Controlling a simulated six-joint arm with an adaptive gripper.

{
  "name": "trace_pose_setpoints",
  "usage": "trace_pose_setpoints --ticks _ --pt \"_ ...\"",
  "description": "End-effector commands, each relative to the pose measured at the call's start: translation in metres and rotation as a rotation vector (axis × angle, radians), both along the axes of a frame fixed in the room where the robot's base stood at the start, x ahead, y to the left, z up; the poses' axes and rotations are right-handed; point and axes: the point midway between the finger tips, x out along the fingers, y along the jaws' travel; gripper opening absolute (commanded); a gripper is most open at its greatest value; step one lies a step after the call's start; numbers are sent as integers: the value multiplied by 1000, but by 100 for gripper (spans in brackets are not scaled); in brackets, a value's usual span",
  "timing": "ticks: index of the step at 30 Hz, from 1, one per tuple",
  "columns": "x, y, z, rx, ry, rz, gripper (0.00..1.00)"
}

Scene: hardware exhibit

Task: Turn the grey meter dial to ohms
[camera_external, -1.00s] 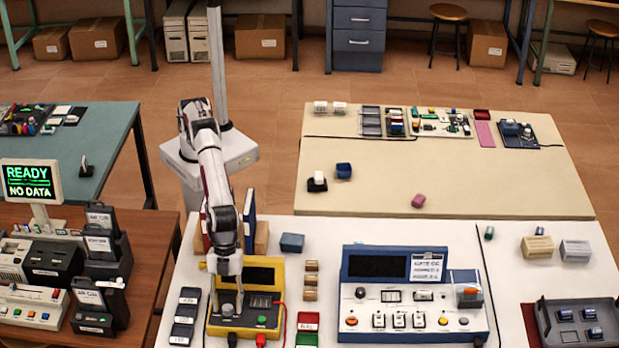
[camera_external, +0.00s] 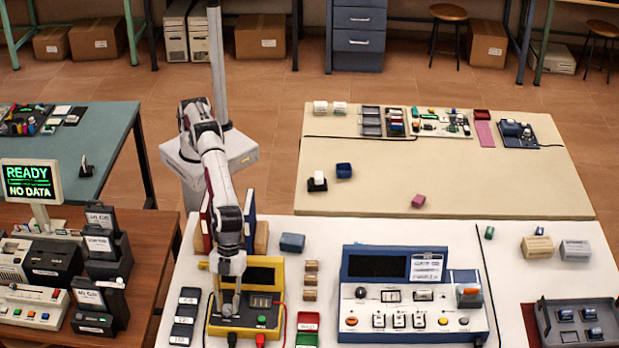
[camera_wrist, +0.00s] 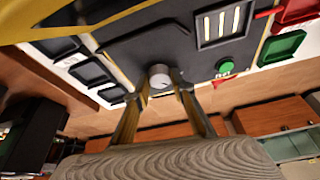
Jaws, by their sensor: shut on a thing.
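The yellow meter (camera_external: 265,296) stands on the white table, with a dark face and a dark screen. Its grey dial (camera_wrist: 160,76) shows in the wrist view as a small round knob on the dark panel, with a mark on its face. My gripper (camera_wrist: 161,88) has its fingers on either side of the dial, shut on it. In the external view my gripper (camera_external: 230,305) reaches down onto the left part of the meter's face and hides the dial. I cannot read which setting the dial points at.
A green button (camera_wrist: 231,65) and a slotted panel (camera_wrist: 218,25) sit beside the dial. Dark labelled blocks (camera_external: 187,315) stand left of the meter, small brown blocks (camera_external: 311,280) and a red tray (camera_external: 308,321) right of it. A blue console (camera_external: 412,300) stands further right.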

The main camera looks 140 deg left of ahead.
Motion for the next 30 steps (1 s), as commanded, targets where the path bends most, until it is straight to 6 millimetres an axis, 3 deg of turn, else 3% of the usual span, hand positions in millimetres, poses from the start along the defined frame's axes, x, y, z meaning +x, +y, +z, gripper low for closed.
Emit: trace_pose_setpoints --ticks 8,9,10,23,30 --pt "0 -1 0 -2 -1 -1 3" --pt "0 -1 0 -2 -1 -1 32" --pt "0 -1 0 -2 -1 -1 40" --pt "0 0 1 -1 -1 -1 40" --pt "-2 3 12 -2 -1 0 40"
